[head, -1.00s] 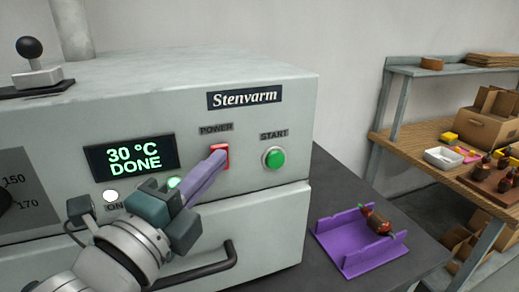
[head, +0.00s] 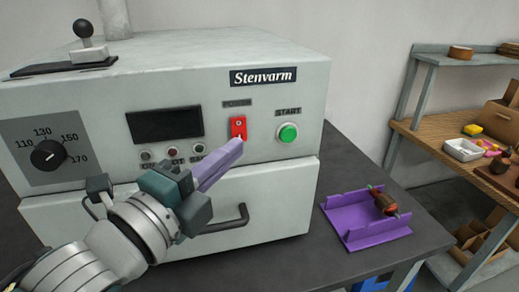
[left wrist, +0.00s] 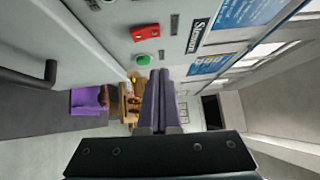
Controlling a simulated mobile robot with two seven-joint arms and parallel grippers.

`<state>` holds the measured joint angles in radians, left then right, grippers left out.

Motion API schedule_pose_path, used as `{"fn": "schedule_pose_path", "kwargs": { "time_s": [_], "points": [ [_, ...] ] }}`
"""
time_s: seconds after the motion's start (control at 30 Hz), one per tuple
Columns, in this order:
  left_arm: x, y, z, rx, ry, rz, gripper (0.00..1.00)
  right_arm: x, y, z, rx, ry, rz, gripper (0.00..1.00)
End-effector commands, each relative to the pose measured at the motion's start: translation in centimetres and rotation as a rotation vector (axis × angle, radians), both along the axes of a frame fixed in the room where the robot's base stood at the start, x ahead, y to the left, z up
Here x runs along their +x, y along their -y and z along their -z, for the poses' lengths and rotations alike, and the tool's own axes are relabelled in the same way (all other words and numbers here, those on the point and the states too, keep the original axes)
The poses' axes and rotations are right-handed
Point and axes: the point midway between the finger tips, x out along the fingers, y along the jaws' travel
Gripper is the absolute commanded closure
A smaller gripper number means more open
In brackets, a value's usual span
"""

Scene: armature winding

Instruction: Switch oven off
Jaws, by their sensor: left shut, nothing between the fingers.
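The oven (head: 170,80) is a pale grey box labelled Stenvarm. Its red power switch (head: 239,127) is on the front panel, and it also shows in the left wrist view (left wrist: 145,33). The display (head: 165,125) is dark, and the small lamps below it look unlit. The green start button (head: 288,132) is right of the switch. My left gripper (head: 238,147) is shut and empty, its purple fingertips just below and left of the switch. I cannot tell whether they touch it. In the left wrist view the closed fingers (left wrist: 158,100) point ahead. My right gripper is not in view.
A black dial (head: 48,155) is on the oven's left, and a drawer handle (head: 230,218) is below the gripper. A purple tray (head: 350,232) with a reddish-brown armature (head: 383,201) lies on the dark table to the right. A wooden shelf bench stands beyond.

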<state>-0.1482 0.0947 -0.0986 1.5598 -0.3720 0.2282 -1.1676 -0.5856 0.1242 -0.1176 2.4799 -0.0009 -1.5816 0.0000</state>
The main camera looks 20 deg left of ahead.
Motion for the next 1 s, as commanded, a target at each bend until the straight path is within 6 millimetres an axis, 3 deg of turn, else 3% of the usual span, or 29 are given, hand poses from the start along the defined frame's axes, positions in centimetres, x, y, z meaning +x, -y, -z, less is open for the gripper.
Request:
{"fn": "schedule_pose_path", "kwargs": {
  "time_s": [0.2, 0.4, 1.0],
  "points": [
    [-4.4, -0.9, -0.3, 0.000, 0.000, 0.000, 1.00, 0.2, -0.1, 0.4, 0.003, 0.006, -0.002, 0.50],
    [-6.9, -1.4, -0.6, 0.000, 0.002, 0.000, 1.00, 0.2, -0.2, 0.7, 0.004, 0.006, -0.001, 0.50],
    [-7.6, -1.6, -0.8, -0.001, 0.002, -0.001, 1.00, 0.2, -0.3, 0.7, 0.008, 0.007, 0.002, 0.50]
  ]
}}
